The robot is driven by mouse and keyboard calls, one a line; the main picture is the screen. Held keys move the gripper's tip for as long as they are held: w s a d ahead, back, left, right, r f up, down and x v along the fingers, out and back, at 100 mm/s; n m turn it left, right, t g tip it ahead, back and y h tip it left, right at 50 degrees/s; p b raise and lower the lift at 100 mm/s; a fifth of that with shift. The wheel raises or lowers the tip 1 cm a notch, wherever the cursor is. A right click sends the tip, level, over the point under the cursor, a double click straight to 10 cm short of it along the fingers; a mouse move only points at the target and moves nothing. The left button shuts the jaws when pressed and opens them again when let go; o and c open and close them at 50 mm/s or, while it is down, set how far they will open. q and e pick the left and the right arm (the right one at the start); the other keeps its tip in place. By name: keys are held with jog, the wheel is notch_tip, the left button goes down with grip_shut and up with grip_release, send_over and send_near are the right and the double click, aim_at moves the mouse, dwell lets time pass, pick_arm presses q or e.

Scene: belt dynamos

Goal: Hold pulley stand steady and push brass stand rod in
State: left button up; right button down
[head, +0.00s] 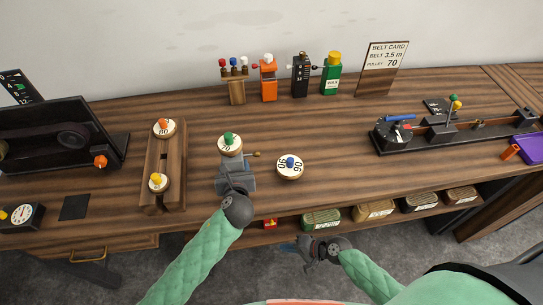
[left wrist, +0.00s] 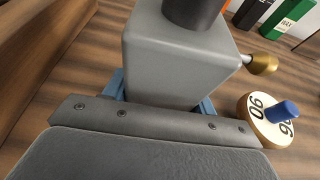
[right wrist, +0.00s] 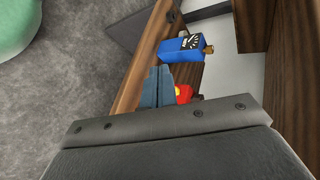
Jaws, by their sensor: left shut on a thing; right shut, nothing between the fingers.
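The pulley stand (head: 238,171) is a grey block on the bench, with a cream pulley and green knob (head: 229,143) on top. The brass stand rod (head: 253,155) sticks out of its right side, its knob apart from the block; it also shows in the left wrist view (left wrist: 262,64). My left gripper (head: 232,187) is shut on the grey stand (left wrist: 175,65) from the front, blue fingers at its two sides. My right gripper (head: 289,246) is shut and empty, in front of the bench edge and below the top; its fingers (right wrist: 156,87) lie together in the right wrist view.
A loose pulley marked 90 with a blue knob (head: 289,166) lies right of the stand. A wooden rail (head: 164,178) with two pulleys is to the left. Several coloured tins (head: 321,220) fill the shelf below. The bench beyond the loose pulley is clear up to the black machine (head: 395,142).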

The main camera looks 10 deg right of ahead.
aim_at(255, 154)
pick_arm(q)
jog(key=shift+s+f, duration=0.1)
jog(key=shift+f, duration=0.2)
pick_arm(e)
notch_tip(255, 154, up, 13)
jog(key=a+m+y, duration=0.2)
jog(key=a+y, duration=0.1)
jog(key=w+d+r+t, duration=0.1)
jog(key=w+r, duration=0.1)
jog(key=r, duration=0.3)
jog(key=w+d+r+t+y, duration=0.1)
jog(key=w+d+r+t, duration=0.1)
jog(key=r, duration=0.3)
jog(key=w+d+r+t, duration=0.1)
jog(key=w+r, duration=0.2)
jog(key=r, duration=0.2)
jog(key=shift+w+d+t+y, duration=0.1)
jog(key=shift+d+t+y, duration=0.2)
jog(key=shift+t, duration=0.1)
jog(key=w+d+r+t+h, duration=0.2)
jog(key=w+d+r+t, duration=0.15)
jog(key=d, duration=0.25)
jog(key=x, duration=1)
jog(key=shift+w+d+f, duration=0.1)
jog(key=shift+w+f, duration=0.2)
jog(key=shift+f, duration=0.1)
jog(key=shift+s+a, duration=0.2)
jog(key=shift+a, duration=1.65)
